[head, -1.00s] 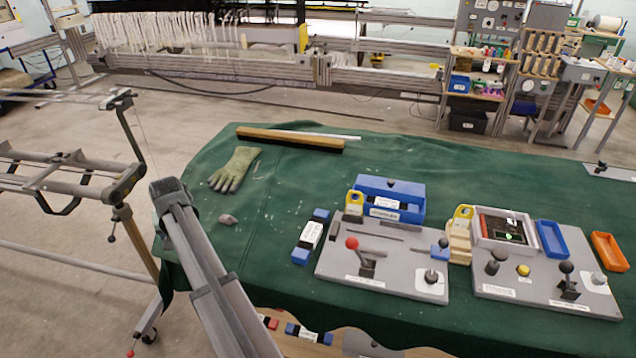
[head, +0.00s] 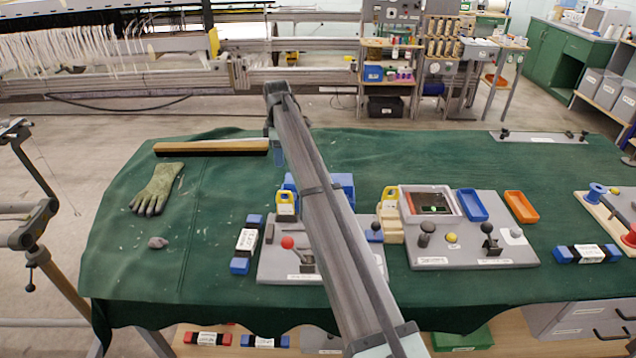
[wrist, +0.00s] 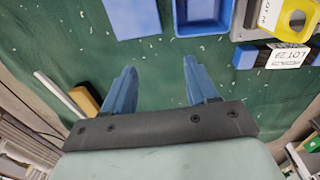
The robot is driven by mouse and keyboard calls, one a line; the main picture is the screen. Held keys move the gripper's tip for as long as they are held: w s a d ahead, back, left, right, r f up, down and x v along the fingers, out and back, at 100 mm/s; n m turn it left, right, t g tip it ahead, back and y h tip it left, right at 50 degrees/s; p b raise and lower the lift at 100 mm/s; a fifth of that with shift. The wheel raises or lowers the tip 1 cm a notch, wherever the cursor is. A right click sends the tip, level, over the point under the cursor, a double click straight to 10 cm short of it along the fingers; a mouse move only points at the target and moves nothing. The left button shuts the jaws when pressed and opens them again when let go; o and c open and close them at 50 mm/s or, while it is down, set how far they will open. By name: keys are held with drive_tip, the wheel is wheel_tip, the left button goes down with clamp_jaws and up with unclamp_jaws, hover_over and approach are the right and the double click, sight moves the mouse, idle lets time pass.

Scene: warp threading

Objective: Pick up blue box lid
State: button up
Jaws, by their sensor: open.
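The blue box lid (wrist: 132,14) is a flat blue piece at the top edge of the wrist view, partly cut off. Beside it, apart by a strip of green cloth, is an open blue box (wrist: 203,22). In the head view my arm crosses in front of these blue pieces, and only parts show on either side. My gripper (wrist: 160,68) is open and empty, with its two blue fingers apart over the green cloth. The lid is ahead of the fingertips in the wrist view, not between them.
A yellow holder (wrist: 292,16) stands beside the box. A wooden brush (head: 210,148), a glove (head: 157,188) and a stone (head: 158,243) lie at left on the green cloth (head: 205,205). Grey control panels (head: 470,235) stand at right.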

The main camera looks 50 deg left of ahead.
drive_tip(key=w+d+r+n, duration=0.25)
drive_tip(key=w+d, duration=0.25)
drive_tip(key=w, duration=0.6)
drive_tip(key=shift+h, duration=0.3)
drive_tip(key=f, duration=0.7)
drive_tip(key=shift+w+d+f, duration=0.15)
drive_tip(key=shift+w+f, duration=0.05)
drive_tip(key=shift+f, duration=0.15)
drive_tip(key=shift+w+f, duration=0.15)
drive_tip(key=shift+f, duration=2.85)
clamp_jaws()
